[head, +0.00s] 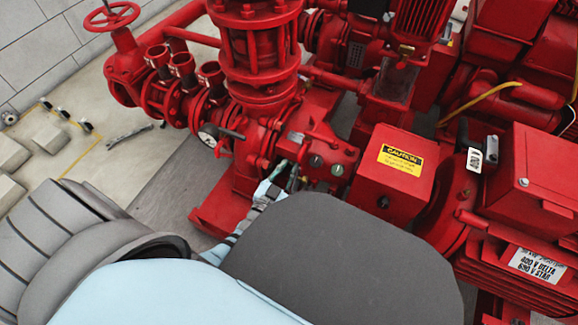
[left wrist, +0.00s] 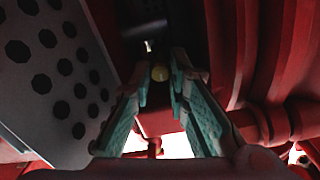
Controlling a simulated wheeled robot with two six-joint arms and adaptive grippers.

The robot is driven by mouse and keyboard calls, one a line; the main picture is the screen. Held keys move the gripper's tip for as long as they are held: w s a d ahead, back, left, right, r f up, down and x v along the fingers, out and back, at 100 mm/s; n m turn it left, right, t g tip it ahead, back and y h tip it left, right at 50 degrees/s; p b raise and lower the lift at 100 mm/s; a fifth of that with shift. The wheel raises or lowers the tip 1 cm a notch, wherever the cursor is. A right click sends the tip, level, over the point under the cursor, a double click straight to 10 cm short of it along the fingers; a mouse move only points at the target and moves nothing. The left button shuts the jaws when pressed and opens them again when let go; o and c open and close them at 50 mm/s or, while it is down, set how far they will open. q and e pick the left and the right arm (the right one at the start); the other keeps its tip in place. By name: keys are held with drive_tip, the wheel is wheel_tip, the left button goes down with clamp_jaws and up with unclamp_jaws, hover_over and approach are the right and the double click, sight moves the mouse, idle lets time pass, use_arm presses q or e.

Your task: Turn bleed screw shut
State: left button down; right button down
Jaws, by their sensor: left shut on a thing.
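The bleed screw (left wrist: 160,73) shows in the left wrist view as a small round brass-yellow head between the fingertips. My left gripper (left wrist: 161,86) has a green-padded finger on each side of it and is shut on it. In the head view my left gripper (head: 284,174) reaches up to the red pump casing, beside a block with round plugs. The screw cannot be made out in the head view, where the fingers and casing hide it. My right gripper is not in view.
A red pump assembly fills the head view. A perforated grey plate (left wrist: 55,75) and red ribbed casing (left wrist: 255,70) flank the fingers closely.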

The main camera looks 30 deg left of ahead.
use_arm(q)
drive_tip(key=shift+f, duration=0.1)
idle(0.4)
drive_tip(key=c, duration=1.8)
unclamp_jaws()
drive_tip(key=s, duration=1.2)
drive_tip(key=shift+d, duration=0.35)
